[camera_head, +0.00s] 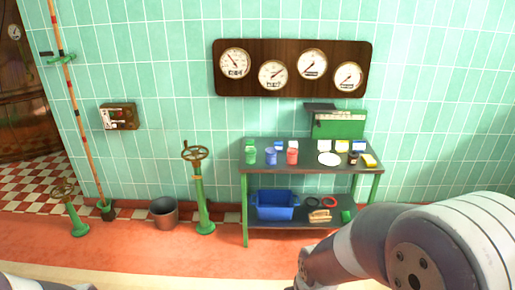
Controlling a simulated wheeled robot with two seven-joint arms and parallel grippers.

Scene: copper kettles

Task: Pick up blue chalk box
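A small blue box with a white part (278,146) stands in the back row on the dark top of the green-legged table (310,172). A second small blue-and-white box (358,146) stands further right in that row. Both are too small to read, so I cannot tell which is the blue chalk box. My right arm comes in at the lower right, in front of the table, and its gripper is out of the picture. Only a sliver of what looks like my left arm shows at the bottom left; its gripper is not in view.
Green (250,156), blue (270,157) and red (292,157) cups stand in front of the boxes. A blue crate (275,205) is on the lower shelf.

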